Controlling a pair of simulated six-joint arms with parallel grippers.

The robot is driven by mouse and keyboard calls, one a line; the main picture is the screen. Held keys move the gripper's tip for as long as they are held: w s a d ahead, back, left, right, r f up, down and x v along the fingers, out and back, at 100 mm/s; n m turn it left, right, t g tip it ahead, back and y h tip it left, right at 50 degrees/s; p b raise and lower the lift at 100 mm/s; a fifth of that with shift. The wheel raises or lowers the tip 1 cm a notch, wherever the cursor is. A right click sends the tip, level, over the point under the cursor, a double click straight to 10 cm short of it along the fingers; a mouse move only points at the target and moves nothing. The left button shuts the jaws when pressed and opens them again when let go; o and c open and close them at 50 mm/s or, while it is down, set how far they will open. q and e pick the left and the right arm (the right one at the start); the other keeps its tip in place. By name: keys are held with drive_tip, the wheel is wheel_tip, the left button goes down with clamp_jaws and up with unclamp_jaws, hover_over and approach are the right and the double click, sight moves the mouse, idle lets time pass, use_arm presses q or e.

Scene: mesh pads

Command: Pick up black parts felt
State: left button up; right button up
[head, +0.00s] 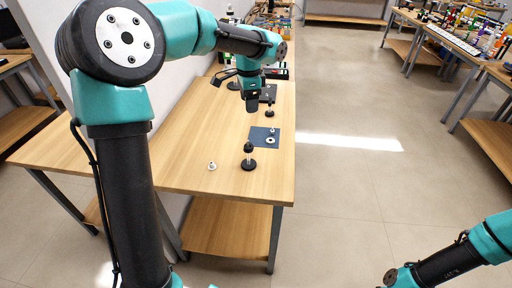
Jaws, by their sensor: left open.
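A black felt-like pad (270,92) lies on the wooden table (190,140), partly hidden behind my left gripper. My left gripper (252,108) is open and hangs pointing down over the table, beside the pad's left part. I cannot tell how high it is above the pad. No object shows between its fingers. My right arm comes in at the lower right; its gripper is out of view.
A dark blue pad (257,134) with small light parts lies nearer. A black knobbed part (248,161) and a small white part (212,166) stand near the front edge. Another black part (269,109) stands by the black pad. The table's left side is clear.

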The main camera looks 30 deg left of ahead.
use_arm(q)
drive_tip(key=shift+w+r, duration=0.1)
drive_tip(key=shift+r, duration=0.05)
hover_over(250, 148)
drive_tip(key=w, duration=0.2)
drive_tip(key=f, duration=1.2)
drive_tip(key=shift+a+f, duration=0.15)
drive_tip(key=shift+a, duration=0.25)
drive_tip(key=shift+s, duration=0.1)
drive_tip(key=shift+s+d+f, duration=0.1)
drive_tip(key=shift+s+f, duration=0.1)
drive_tip(key=shift+f, duration=1.1)
drive_tip(key=shift+s+d+f, duration=0.1)
drive_tip(key=shift+s+f, duration=0.1)
drive_tip(key=shift+f, duration=1.1)
